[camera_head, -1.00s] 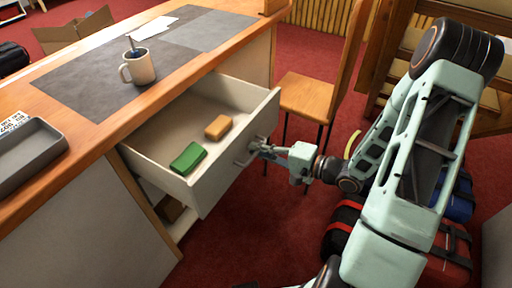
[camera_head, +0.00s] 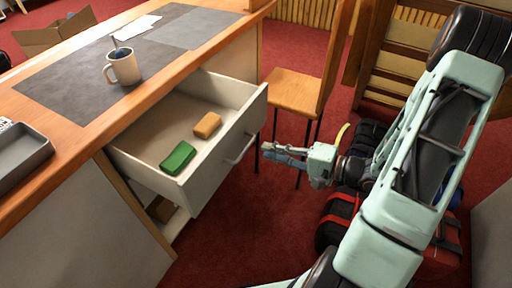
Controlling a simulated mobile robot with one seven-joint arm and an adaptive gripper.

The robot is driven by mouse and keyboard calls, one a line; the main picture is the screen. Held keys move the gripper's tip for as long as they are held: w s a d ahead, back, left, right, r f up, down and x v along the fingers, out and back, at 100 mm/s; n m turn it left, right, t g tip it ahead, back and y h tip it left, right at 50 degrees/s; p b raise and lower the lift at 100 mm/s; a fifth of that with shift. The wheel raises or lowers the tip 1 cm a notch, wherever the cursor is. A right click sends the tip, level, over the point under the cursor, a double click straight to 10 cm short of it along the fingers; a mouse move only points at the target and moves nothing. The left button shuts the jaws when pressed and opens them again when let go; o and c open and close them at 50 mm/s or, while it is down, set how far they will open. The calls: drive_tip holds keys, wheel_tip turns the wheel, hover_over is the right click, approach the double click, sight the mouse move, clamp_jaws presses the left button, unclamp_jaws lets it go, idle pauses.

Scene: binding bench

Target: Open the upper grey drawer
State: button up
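The upper grey drawer (camera_head: 203,178) stands pulled far out from the desk, with its inside open to view. A green block (camera_head: 178,157) and an orange-tan block (camera_head: 207,125) lie in it. Its bar handle (camera_head: 240,150) is on the front panel, with nothing on it. My gripper (camera_head: 267,151) is to the right of the handle, apart from it. Its two fingers point at the drawer front with a small gap between them, and they hold nothing.
A mug (camera_head: 123,67) and a grey tray (camera_head: 22,158) stand on the desk top (camera_head: 90,130). A wooden chair (camera_head: 293,92) is behind my gripper. A red and black bag (camera_head: 338,215) lies beneath my arm.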

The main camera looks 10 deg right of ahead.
drive_tip(key=v, duration=0.4)
idle(0.4)
